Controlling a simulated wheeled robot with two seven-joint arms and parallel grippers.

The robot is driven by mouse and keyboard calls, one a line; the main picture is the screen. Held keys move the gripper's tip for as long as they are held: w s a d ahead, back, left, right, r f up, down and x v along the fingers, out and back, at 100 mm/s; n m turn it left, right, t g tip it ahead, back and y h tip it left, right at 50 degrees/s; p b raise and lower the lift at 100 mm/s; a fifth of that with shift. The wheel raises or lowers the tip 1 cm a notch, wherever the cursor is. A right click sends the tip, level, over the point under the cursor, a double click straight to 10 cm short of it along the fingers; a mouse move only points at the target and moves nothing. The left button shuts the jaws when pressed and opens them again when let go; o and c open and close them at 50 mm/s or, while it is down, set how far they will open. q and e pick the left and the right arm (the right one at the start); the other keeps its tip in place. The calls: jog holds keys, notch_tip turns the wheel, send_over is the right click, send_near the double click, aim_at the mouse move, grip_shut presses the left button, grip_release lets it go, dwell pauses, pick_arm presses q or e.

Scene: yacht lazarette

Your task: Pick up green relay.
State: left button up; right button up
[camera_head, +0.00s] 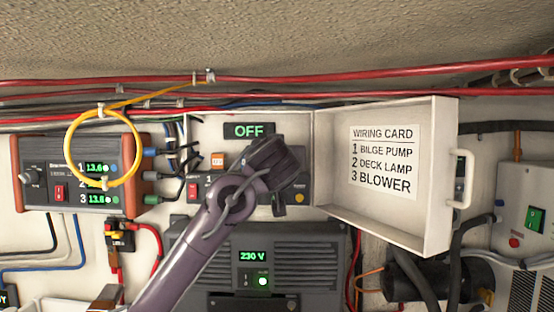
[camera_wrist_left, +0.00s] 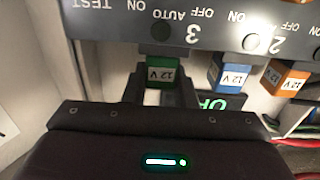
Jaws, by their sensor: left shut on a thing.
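The green relay (camera_wrist_left: 165,73), with a 12 V label, shows in the left wrist view by the panel position marked 3. My left gripper (camera_wrist_left: 165,88) is shut on it, one finger on each side. The relay is close against the panel edge; I cannot tell whether it is still seated. In the head view my left gripper (camera_head: 272,160) is in front of the open switch box and hides the green relay. My right gripper is not in view.
Beside the green relay are a blue relay (camera_wrist_left: 229,76) and an orange relay (camera_wrist_left: 284,78). The box's open door (camera_head: 384,225) with its wiring card (camera_head: 383,158) stands to the right. A yellow cable loop (camera_head: 70,150) hangs at the left. A grey 230 V unit (camera_head: 310,255) is below.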

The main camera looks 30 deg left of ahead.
pick_arm(q)
jog(key=shift+r+b, duration=0.4)
jog(key=shift+r, duration=0.1)
jog(key=shift+s+d+r+b, duration=0.15)
jog(key=shift+s+r+b, duration=0.1)
jog(key=shift+r+b, duration=0.3)
jog(key=shift+s+d+r+b, duration=0.2)
jog(key=shift+r+b, duration=0.2)
jog(key=shift+b, duration=0.15)
jog(key=b+v, duration=0.7)
jog(key=v, duration=1)
jog(key=shift+r, duration=0.25)
jog(key=shift+a+f, duration=0.1)
